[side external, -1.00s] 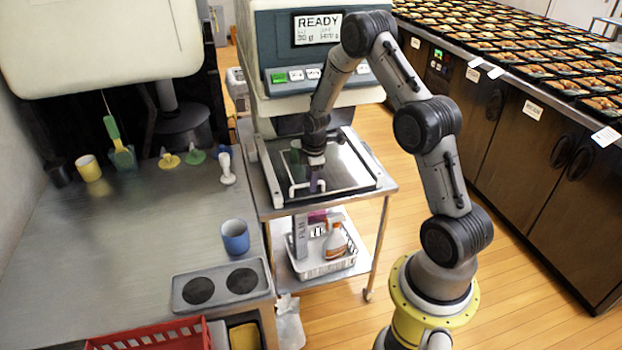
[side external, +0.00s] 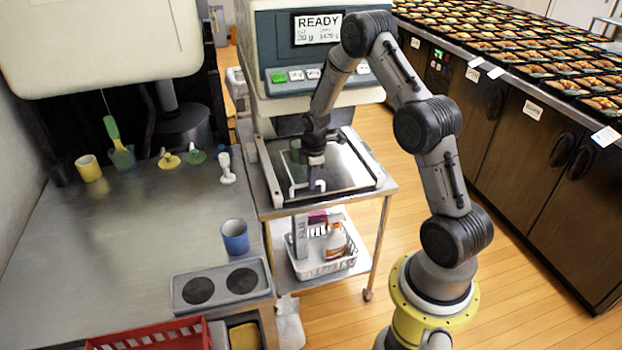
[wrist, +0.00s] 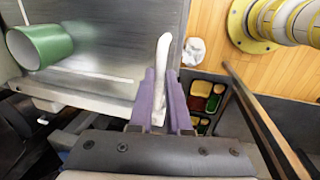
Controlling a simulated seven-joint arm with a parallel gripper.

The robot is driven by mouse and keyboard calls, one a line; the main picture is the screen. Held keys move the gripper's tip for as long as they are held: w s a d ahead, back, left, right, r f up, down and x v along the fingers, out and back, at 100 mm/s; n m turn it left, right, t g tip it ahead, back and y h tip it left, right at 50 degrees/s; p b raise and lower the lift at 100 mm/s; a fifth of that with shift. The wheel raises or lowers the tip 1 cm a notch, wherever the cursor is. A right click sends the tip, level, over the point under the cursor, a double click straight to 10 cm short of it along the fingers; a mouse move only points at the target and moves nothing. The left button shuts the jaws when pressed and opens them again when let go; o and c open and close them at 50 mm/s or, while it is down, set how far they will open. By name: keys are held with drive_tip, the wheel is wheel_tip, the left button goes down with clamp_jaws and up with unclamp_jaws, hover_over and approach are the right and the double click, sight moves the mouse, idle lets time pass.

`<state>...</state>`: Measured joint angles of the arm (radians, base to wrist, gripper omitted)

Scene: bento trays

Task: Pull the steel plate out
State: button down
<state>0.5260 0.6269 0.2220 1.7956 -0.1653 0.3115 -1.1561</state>
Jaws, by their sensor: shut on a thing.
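The steel plate (side external: 345,168) lies flat in the machine's bed on the cart, between white side rails. It also shows in the wrist view (wrist: 115,65). A white handle (side external: 294,190) is at its front edge. My gripper (side external: 314,182) points down at the front of the plate. In the wrist view, the purple fingers of my gripper (wrist: 161,105) are shut on the white handle (wrist: 162,60), one finger on each side.
The machine (side external: 285,75) with its READY display stands behind the plate. A white basket (side external: 318,265) with a spray bottle (side external: 336,240) sits on the shelf below. The steel table (side external: 130,240) with a blue cup (side external: 235,236) is at the left. Open floor (side external: 410,190) lies right.

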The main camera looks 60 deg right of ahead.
idle(0.8)
drive_tip(key=s+a, duration=1.7)
drive_tip(key=shift+s+a, duration=0.3)
drive_tip(key=shift+s, duration=0.05)
drive_tip(key=c, duration=0.9)
unclamp_jaws()
drive_tip(key=shift+o, duration=0.2)
drive_tip(key=shift+r, duration=0.1)
wheel_tip(320, 180, up, 13)
drive_tip(key=s+a, duration=0.2)
drive_tip(key=shift+r, duration=0.2)
